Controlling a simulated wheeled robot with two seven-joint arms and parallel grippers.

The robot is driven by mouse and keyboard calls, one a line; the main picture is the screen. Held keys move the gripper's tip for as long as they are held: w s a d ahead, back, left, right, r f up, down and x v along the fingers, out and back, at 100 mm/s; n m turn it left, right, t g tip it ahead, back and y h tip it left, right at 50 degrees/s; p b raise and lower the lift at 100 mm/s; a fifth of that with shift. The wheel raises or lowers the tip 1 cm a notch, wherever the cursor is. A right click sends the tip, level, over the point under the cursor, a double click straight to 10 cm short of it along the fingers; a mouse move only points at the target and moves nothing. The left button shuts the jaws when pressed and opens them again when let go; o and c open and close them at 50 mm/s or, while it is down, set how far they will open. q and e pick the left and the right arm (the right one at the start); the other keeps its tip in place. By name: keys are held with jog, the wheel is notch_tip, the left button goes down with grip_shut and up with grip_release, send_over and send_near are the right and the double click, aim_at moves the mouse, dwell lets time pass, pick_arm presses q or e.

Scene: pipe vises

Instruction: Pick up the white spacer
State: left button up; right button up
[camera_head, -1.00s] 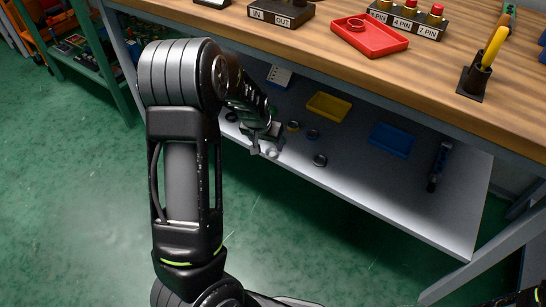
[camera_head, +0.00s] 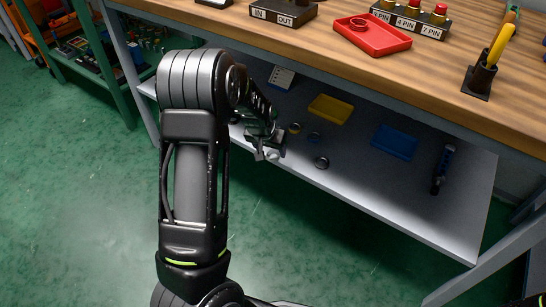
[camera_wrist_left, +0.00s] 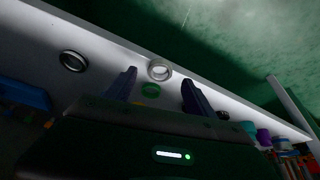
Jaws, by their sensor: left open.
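The white spacer (camera_head: 273,155) is a small pale ring lying near the front edge of the lower shelf (camera_head: 400,205). In the left wrist view the white spacer (camera_wrist_left: 159,70) shows just beyond and between my fingertips. My left gripper (camera_wrist_left: 158,90) is open and empty, with one finger on each side of the picture's middle. In the head view my left gripper (camera_head: 266,150) is close beside the spacer and partly hides the shelf there. My right gripper is not in view.
A grey-and-dark ring (camera_head: 321,162) lies right of the spacer; gold (camera_head: 295,128) and blue (camera_head: 314,136) rings lie behind. A yellow tray (camera_head: 331,109), a blue tray (camera_head: 395,142) and a dark tool (camera_head: 443,169) share the shelf. The wooden tabletop (camera_head: 300,38) overhangs it.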

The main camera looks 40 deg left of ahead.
aim_at(273, 157)
pick_arm(q)
jog(key=b+x, duration=0.1)
jog(key=x, duration=0.2)
jog(key=shift+w+a+f, duration=0.1)
jog(key=shift+w+f, duration=0.05)
jog(key=shift+f, duration=0.2)
jog(key=shift+c, duration=0.3)
grip_shut()
dwell(0.5)
